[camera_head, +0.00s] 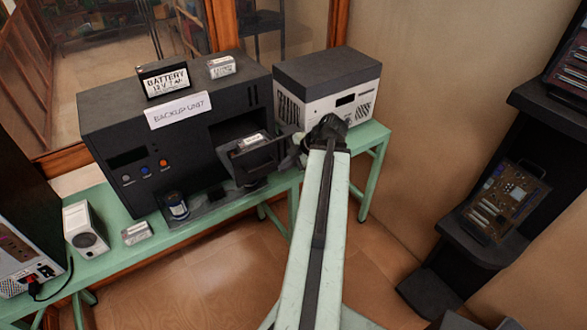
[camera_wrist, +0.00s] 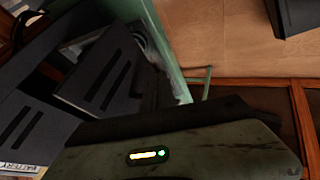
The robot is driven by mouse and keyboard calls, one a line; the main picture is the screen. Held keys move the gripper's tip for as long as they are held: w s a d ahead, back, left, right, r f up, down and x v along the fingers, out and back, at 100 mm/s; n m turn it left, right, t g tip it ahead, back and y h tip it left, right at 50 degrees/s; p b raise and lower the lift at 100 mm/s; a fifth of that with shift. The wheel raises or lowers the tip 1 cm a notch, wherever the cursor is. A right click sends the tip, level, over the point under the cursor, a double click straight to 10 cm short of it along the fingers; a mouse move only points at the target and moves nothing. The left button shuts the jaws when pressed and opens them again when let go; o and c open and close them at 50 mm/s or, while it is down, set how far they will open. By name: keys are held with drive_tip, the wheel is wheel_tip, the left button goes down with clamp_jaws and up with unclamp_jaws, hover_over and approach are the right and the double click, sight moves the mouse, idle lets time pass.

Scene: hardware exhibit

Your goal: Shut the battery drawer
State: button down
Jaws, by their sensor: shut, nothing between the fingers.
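The backup unit (camera_head: 120,130) is a large black box with a white "BACKUP UNIT" label, standing on a green bench. At its right front, the dark battery drawer (camera_head: 262,160) sticks out from the opening, with a white-labelled battery (camera_head: 252,140) in it. My gripper (camera_head: 292,152) is at the right end of the drawer, shut and empty. My arm hides part of this area, and I cannot tell whether the gripper touches the drawer. In the wrist view, dark slotted panels (camera_wrist: 100,70) lie close at the left.
A boxed battery (camera_head: 165,82) and a small pale battery (camera_head: 222,66) stand on the unit. A white-fronted box (camera_head: 330,90) stands just right of the drawer. A dark cylinder (camera_head: 177,205), a small battery (camera_head: 136,232) and a speaker (camera_head: 86,230) are on the bench (camera_head: 165,242).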

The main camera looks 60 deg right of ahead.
sight(271, 166)
drive_tip(key=shift+w+d+r, duration=0.1)
drive_tip(key=shift+w+d, duration=0.3)
drive_tip(key=shift+w, duration=0.45)
drive_tip(key=shift+w+d+r, duration=0.1)
drive_tip(key=shift+w+d, duration=0.25)
drive_tip(key=shift+w, duration=0.5)
